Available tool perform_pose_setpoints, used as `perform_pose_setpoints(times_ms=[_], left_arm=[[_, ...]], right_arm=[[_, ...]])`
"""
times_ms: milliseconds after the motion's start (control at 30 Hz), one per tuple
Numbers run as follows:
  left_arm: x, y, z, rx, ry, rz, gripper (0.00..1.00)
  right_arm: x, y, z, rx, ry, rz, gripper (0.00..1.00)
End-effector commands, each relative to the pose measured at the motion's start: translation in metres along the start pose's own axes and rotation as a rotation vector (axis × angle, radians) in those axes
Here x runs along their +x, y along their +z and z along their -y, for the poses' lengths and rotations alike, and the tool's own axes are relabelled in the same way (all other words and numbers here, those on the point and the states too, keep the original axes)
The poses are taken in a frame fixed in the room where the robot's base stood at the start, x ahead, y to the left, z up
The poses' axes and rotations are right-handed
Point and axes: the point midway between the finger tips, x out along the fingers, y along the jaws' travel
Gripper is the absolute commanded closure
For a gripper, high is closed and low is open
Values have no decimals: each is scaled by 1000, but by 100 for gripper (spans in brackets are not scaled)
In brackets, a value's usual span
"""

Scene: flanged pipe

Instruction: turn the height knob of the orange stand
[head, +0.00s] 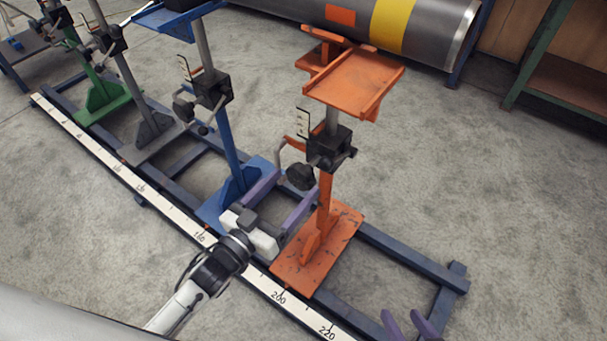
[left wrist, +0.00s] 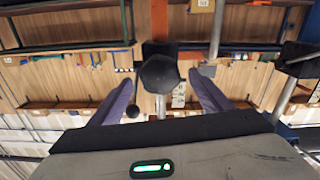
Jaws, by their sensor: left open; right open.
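The orange stand (head: 325,200) stands on the rail frame, with a tilted orange cradle top (head: 355,80) and a black clamp block (head: 331,147) on its post. Its black height knob (head: 300,176) sticks out from the block towards my left arm. My left gripper (head: 297,182) is open, its purple fingers reaching towards the knob. In the left wrist view the knob (left wrist: 160,74) sits between the two spread fingers (left wrist: 163,92), with a visible gap on each side. My right gripper (head: 408,324) shows only its purple fingertips at the bottom edge, apart and empty.
A blue stand (head: 228,150) is close on the left, with grey and green stands (head: 103,95) beyond. A white scale (head: 180,220) runs along the blue frame (head: 400,255). A large grey pipe (head: 430,25) lies behind. The floor at right is clear.

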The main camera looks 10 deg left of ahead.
Motion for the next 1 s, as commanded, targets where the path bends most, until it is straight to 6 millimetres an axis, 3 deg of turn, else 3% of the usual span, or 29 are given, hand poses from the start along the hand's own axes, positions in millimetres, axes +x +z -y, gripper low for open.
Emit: perform_pose_setpoints(times_ms=[100,300,667,733,933,1000], left_arm=[[23,1,0,2,0,-3,28],[48,1,0,0,-1,0,28],[54,0,0,1,-1,1,28],[54,0,0,1,-1,1,35],[54,0,0,1,-1,1,68],[54,0,0,1,-1,1,69]], right_arm=[[2,-2,0,4,-2,-13,59],[4,-2,0,10,-3,-20,59],[4,-2,1,11,-4,-21,59],[4,-2,1,11,-4,-21,59],[4,-2,1,11,-4,-21,59],[4,-2,1,11,-4,-21,59]])
